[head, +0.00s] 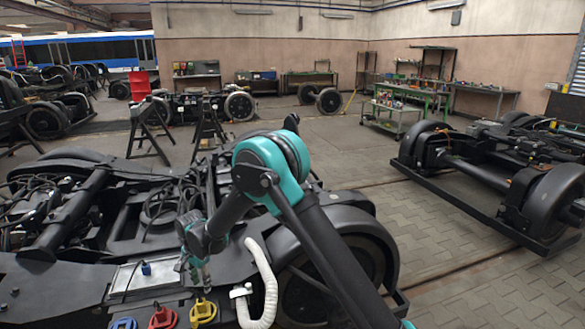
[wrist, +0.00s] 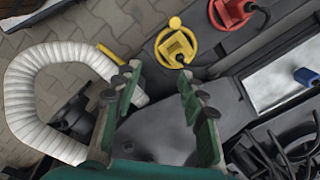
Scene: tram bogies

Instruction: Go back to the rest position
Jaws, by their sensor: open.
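My gripper (head: 195,272) hangs low over the near bogie, on the end of my teal and black arm. In the wrist view my gripper (wrist: 158,84) has its two green fingers spread, with nothing between them. A grey surface of the bogie lies below them. A yellow ring-shaped part (wrist: 176,46) sits just beyond the fingertips, apart from them; it also shows in the head view (head: 203,311). A white corrugated hose (wrist: 28,105) curves left of the fingers. No marker of the rest position shows.
The near bogie (head: 75,275) fills the lower left. A red part (head: 163,318) and a blue part (head: 124,323) sit beside the yellow one. A small blue object (head: 146,268) lies on a silver panel. Another bogie (head: 500,170) stands right; paved floor between is clear.

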